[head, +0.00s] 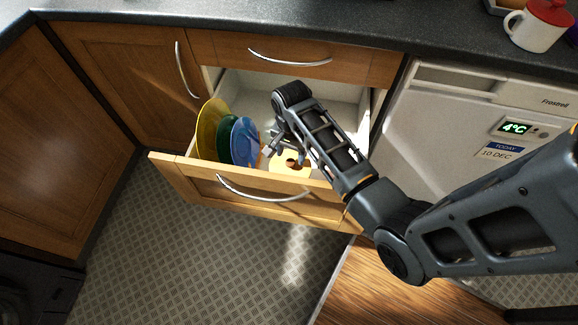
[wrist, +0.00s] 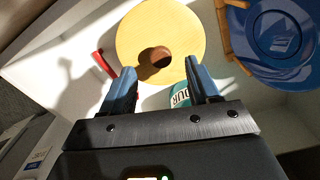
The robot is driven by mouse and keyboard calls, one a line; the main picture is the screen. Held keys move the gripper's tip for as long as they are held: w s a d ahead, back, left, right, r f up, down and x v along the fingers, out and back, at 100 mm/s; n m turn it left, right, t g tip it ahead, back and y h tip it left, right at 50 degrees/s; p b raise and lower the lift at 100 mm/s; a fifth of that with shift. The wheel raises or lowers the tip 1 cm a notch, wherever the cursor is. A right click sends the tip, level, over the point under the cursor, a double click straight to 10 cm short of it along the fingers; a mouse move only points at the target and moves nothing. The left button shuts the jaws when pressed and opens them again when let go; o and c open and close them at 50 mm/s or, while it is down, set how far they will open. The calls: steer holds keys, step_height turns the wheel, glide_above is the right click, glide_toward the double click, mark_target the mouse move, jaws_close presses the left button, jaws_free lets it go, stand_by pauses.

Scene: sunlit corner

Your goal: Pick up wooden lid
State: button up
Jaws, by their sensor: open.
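The wooden lid (wrist: 182,38) is a round, pale yellow disc with a brown knob (wrist: 156,60) at its middle. It is in the open drawer (head: 255,190); in the head view the lid (head: 291,171) shows partly behind my gripper. My gripper (head: 284,152) reaches down into the drawer over the lid. In the wrist view my gripper (wrist: 160,82) is open, its two fingers apart on either side of the knob's line. Nothing is held between them. The exact gap between fingertips and knob is hard to tell.
Yellow (head: 208,128), green (head: 227,138) and blue (head: 244,142) plates stand upright at the drawer's left. A teal labelled item (wrist: 180,97) and a red object (wrist: 104,64) lie near the fingers. The drawer walls and counter (head: 220,14) surround the arm. A white fridge (head: 450,110) stands right.

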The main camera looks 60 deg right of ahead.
mark_target(291, 161)
steer(key=shift+f, duration=1.8)
jaws_close()
